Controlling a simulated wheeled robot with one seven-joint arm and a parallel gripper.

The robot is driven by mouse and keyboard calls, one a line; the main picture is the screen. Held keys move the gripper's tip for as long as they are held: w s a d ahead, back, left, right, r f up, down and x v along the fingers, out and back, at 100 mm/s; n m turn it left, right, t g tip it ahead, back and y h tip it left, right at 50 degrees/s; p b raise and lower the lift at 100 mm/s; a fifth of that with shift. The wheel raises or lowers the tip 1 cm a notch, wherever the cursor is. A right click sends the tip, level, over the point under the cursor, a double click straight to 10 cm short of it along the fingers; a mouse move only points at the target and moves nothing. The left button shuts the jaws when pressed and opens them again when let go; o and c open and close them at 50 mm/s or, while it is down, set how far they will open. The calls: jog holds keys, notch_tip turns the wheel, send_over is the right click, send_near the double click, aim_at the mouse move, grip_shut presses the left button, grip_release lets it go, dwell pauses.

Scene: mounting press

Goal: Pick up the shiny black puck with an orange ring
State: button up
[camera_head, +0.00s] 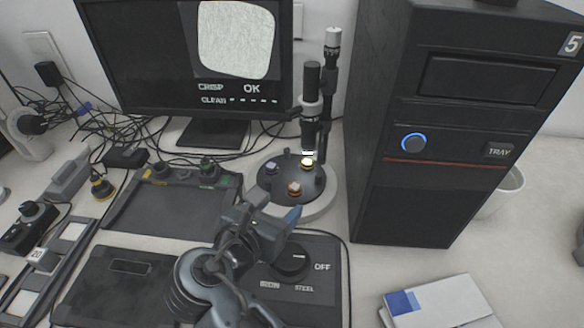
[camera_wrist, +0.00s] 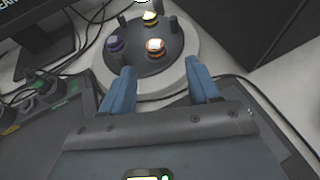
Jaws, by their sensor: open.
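The puck with an orange ring (camera_head: 294,189) sits on the front of a dark round stage (camera_head: 281,197) under the microscope. In the wrist view this puck (camera_wrist: 156,46) has a bright, glossy top and orange at its rim. My gripper (camera_wrist: 161,72) is open and empty, its two blue fingers apart. The puck shows between and beyond the fingertips, not touched. In the head view my gripper (camera_head: 274,213) is in front of the stage, above the control box. A purple-ringed puck (camera_wrist: 116,45) and a yellow-ringed puck (camera_wrist: 150,19) share the stage.
The microscope column (camera_head: 311,95) rises behind the stage. A tall black tower (camera_head: 425,140) stands close on the right. A monitor (camera_head: 150,60) is behind at left. A dark tray (camera_head: 160,215) lies left of the stage, and a control box with a knob (camera_head: 318,285) in front.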

aim_at(294, 187)
jog(key=x, duration=0.2)
jog(key=shift+w, duration=0.35)
jog(key=x, duration=0.5)
jog(key=shift+w+f+p, duration=0.1)
jog(key=shift+w+p, duration=0.25)
jog(key=shift+w, duration=0.1)
jog(key=c, duration=1.1)
notch_tip(294, 187, up, 10)
jog(key=shift+s+a, duration=0.1)
jog(key=shift+a, duration=0.05)
